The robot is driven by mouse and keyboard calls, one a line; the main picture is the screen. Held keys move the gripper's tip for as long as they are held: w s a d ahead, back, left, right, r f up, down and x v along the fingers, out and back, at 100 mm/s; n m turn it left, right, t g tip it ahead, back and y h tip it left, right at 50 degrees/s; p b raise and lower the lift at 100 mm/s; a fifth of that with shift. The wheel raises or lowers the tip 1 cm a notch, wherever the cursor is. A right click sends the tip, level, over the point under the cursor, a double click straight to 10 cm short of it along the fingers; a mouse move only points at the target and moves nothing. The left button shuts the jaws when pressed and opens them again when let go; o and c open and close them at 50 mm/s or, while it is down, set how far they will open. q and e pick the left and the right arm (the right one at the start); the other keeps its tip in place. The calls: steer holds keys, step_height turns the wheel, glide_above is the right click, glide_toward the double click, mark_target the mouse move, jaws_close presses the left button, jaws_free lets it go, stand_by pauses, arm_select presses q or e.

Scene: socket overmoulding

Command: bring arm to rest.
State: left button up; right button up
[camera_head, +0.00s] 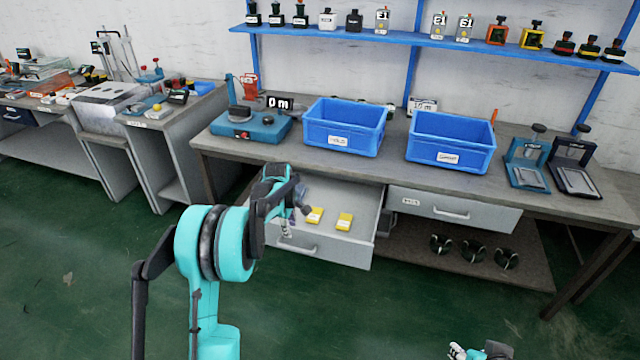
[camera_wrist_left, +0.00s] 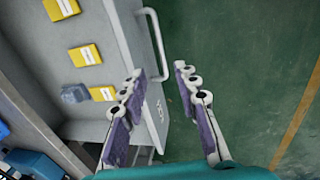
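My left arm (camera_head: 222,245) is raised in front of the bench, bent at its teal joint. My left gripper (camera_wrist_left: 160,72) is open, its two purple-padded fingers apart with nothing between them. In the head view the left gripper (camera_head: 288,222) hangs over the front left part of the open drawer. In the left wrist view the drawer handle (camera_wrist_left: 156,45) lies just beyond the fingertips. Part of my right gripper (camera_head: 480,352) shows at the bottom edge of the head view, low and away from the bench; its finger opening is not clear.
The open drawer (camera_head: 325,248) juts out and holds yellow pieces (camera_head: 344,221). A second drawer (camera_head: 455,210) is shut. Two blue bins (camera_head: 343,140) (camera_head: 450,155) stand on the bench. Green floor (camera_head: 400,310) in front is clear.

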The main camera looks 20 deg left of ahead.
arm_select(q)
steer(key=s+d+r+m+t, duration=0.2)
steer(key=s+d+r+m, duration=0.65)
steer(key=s+r, duration=0.5)
steer(key=s+d+m+t, duration=0.1)
steer(key=s+d+m, duration=0.2)
steer(key=s, duration=0.6)
steer(key=s+d+m+t, duration=0.2)
steer(key=s+d+m, duration=0.2)
steer(key=s, duration=0.5)
steer(key=m, duration=0.2)
steer(key=shift+s+d+f+m, duration=0.25)
steer(key=shift+s+f+m, duration=0.1)
